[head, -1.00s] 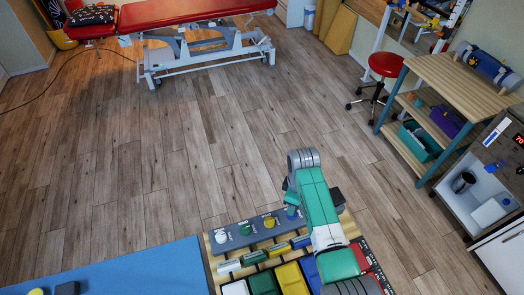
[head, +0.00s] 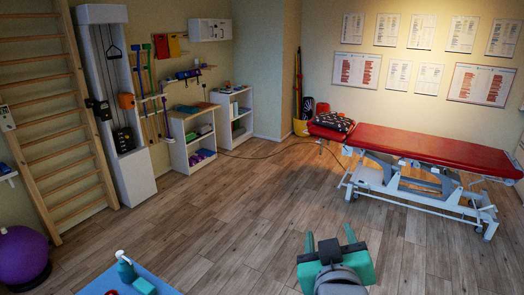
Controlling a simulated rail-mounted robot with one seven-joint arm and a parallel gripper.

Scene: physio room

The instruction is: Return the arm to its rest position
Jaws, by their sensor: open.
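My gripper (head: 330,240) shows at the bottom of the head view, right of the middle. Its two green fingers stand apart, with dark parts between and below them and nothing visible between them. Green and grey arm parts rise behind it from the bottom edge. The fingers point away from me, and I see only bare floor around them. The lower part of my arm is cut off by the frame.
A red treatment table (head: 430,147) on a white frame stands at the right. A blue surface (head: 100,284) with a green spray bottle (head: 126,268) is at the lower left. A purple ball (head: 22,257) sits at far left. The wooden floor (head: 240,215) between is clear.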

